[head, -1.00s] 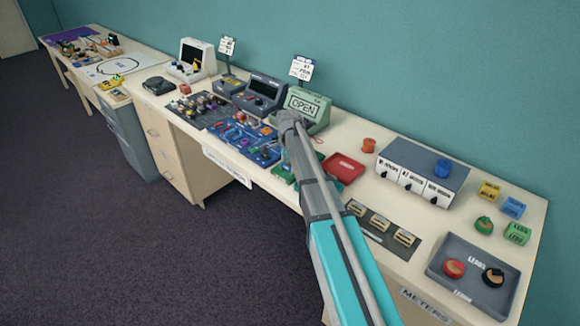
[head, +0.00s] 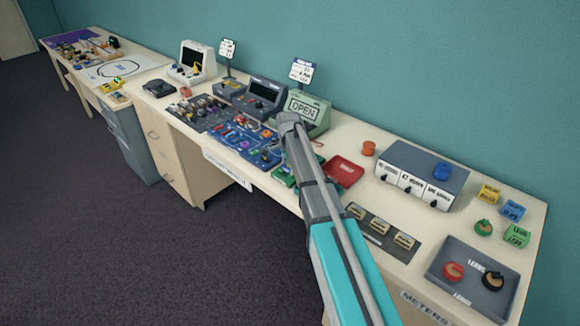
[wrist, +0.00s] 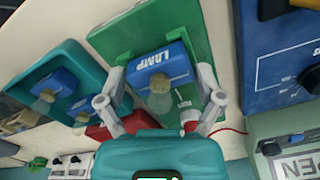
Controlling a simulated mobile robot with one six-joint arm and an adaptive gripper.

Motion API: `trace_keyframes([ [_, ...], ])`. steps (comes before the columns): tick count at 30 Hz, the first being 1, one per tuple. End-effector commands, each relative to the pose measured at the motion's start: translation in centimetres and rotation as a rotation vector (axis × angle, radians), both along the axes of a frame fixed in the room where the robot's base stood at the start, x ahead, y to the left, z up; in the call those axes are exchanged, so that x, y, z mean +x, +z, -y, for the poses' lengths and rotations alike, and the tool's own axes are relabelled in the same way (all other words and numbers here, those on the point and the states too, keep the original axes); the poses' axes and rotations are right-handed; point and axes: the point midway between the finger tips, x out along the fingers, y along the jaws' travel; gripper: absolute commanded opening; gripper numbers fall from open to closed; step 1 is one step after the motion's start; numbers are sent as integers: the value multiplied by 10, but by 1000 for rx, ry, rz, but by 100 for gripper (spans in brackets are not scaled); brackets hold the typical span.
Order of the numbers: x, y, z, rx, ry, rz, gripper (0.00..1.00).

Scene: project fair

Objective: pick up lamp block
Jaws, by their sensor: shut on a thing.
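In the wrist view, a blue lamp block (wrist: 150,60) with a white LAMP label and a clear bulb is between the two grey fingers of my gripper (wrist: 162,75). The gripper is shut on it. The block is over a green board (wrist: 108,38); I cannot tell whether it touches the board. More blue blocks with bulbs (wrist: 58,82) lie in a teal tray (wrist: 22,88) at the left. In the head view my arm hides the gripper and the held block.
A green device with an OPEN screen (head: 303,108) and a blue box with a dial (wrist: 285,75) stand close by. A red tray (head: 345,171), a grey meter box (head: 425,165) and a grey leads tray (head: 470,295) are to the right. The carpet in front is clear.

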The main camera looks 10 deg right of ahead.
Motion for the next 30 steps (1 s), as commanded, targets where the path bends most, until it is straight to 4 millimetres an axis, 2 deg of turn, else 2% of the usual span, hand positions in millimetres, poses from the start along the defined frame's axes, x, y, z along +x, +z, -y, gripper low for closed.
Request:
trace_keyframes([
  [11,-1,33,0,0,0,0,31],
  [26,-52,91,0,0,0,0,31],
  [30,-84,103,1,0,0,0,31],
])
